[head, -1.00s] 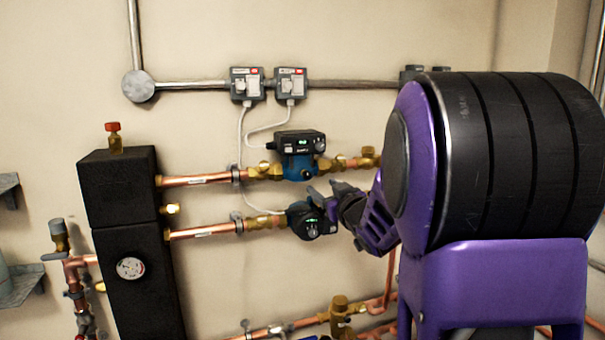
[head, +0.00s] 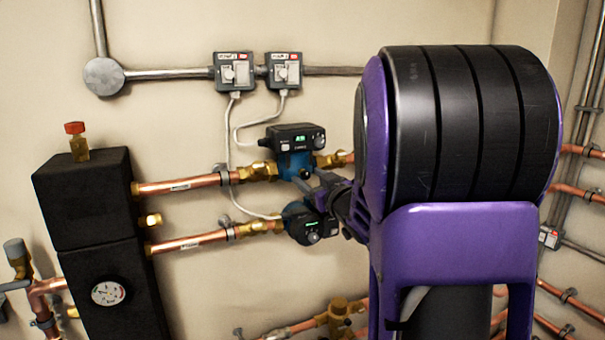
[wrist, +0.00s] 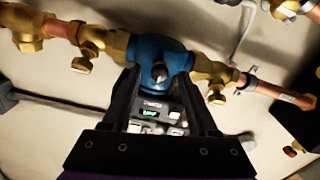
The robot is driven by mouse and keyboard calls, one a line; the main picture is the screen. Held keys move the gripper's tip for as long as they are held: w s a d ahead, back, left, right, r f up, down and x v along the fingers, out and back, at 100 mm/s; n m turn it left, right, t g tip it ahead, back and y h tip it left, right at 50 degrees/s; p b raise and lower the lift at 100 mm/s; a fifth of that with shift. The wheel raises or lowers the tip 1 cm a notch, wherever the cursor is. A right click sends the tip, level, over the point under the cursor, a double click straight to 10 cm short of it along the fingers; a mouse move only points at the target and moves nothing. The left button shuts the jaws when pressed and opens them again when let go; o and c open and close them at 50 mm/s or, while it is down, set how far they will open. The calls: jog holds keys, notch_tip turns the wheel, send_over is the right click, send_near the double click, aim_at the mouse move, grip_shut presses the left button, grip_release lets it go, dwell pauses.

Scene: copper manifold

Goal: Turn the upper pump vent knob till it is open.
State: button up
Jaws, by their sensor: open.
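The upper pump (head: 293,160) has a blue body under a black control box with a green display, on the upper copper pipe. In the wrist view, the blue pump body (wrist: 152,52) fills the upper middle, with its display below it. The small grey vent knob (wrist: 159,73) sits at the centre of the blue body. My gripper (wrist: 158,78) is open, with one finger on each side of the knob in the picture. I cannot tell whether the fingers touch it. In the head view my gripper (head: 312,183) is just below the pump body, and the knob is hidden.
The lower pump (head: 307,223) sits close under my gripper. Brass valves (head: 259,171) flank the upper pump. Two grey switch boxes (head: 284,71) with white cables are above. A black insulated block (head: 85,200) with a gauge (head: 108,292) stands at left.

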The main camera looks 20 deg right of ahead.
jog(key=shift+w, duration=0.2)
grip_shut()
dwell(0.3)
jog(key=shift+r+m, duration=0.1)
jog(key=shift+m, duration=0.2)
jog(key=m+p, duration=0.1)
jog(key=m, duration=0.2)
jog(key=shift+d+m+p, duration=0.1)
jog(key=shift+m+p, duration=0.25)
jog(key=shift+m, duration=0.05)
jog(key=m+p, duration=0.2)
jog(key=m, duration=0.2)
jog(key=shift+r+m, duration=0.1)
jog(key=shift+m, duration=0.2)
jog(key=m+p, duration=0.2)
jog(key=m, duration=0.2)
jog(key=shift+m, duration=0.3)
jog(key=shift+m+p, duration=1.3)
jog(key=shift+m, duration=0.8)
